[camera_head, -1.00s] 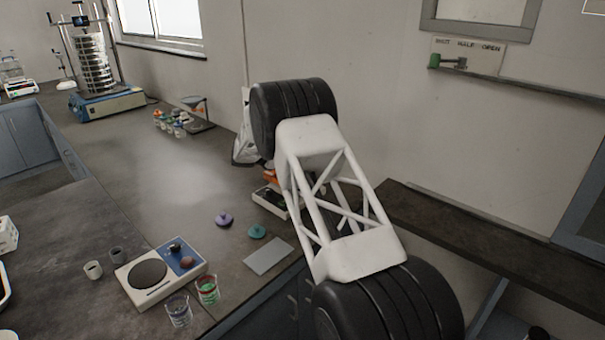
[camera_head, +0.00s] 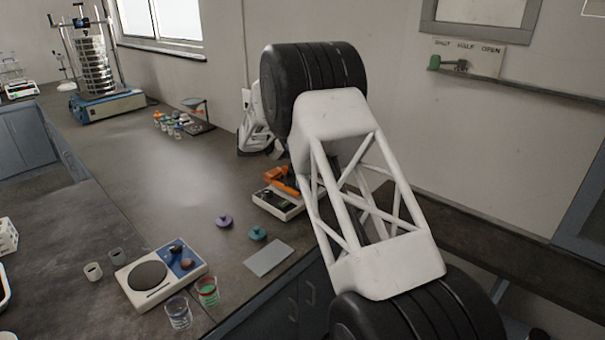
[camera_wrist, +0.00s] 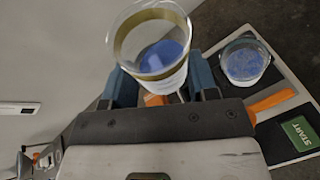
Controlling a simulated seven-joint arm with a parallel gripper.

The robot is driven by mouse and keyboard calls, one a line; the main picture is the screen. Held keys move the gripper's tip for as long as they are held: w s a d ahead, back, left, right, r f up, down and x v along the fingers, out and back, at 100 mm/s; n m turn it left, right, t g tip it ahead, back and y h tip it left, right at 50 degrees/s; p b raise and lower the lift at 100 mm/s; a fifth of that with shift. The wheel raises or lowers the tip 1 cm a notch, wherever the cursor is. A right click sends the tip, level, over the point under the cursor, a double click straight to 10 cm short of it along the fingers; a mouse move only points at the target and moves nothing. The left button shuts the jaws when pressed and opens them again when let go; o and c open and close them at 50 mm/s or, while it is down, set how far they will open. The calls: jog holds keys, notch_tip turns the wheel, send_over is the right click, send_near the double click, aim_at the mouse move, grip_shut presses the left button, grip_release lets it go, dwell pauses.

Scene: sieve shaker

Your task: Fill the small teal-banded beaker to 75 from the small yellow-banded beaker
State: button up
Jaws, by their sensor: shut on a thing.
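In the wrist view, my gripper (camera_wrist: 164,84) is shut on a clear beaker with a yellow band (camera_wrist: 127,40), with blue material inside. The held beaker appears tilted in this view. A second small clear beaker (camera_wrist: 244,62) stands on the device with a START label, right of the held one and apart from it in the picture. It also holds blue material; I cannot make out its band colour or fill level. In the head view, my arm hides the gripper and both beakers.
The device (camera_wrist: 298,132) also shows in the head view (camera_head: 277,205), with an orange part (camera_head: 283,181) beside it. The middle of the bench is clear.

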jog(key=shift+s+d+r+m+t, duration=0.45)
jog(key=shift+s+r+m+t, duration=0.15)
jog(key=shift+s+m, duration=0.2)
jog(key=shift+r, duration=0.1)
jog(key=shift+r+m+t+y, duration=0.25)
jog(key=shift+m+t+y, duration=0.05)
jog(key=shift+m, duration=0.3)
dwell(0.7)
jog(key=shift+f+m+t, duration=0.35)
jog(key=shift+m+t, duration=0.05)
jog(key=shift+m, duration=0.2)
dwell(1.9)
jog(key=shift+r+m+t, duration=0.4)
jog(key=shift+m+t, duration=0.1)
jog(key=shift+m, duration=0.1)
dwell(1.9)
dwell(0.5)
jog(key=shift+s+f, duration=0.1)
jog(key=shift+c, duration=0.5)
jog(key=shift+y, duration=0.3)
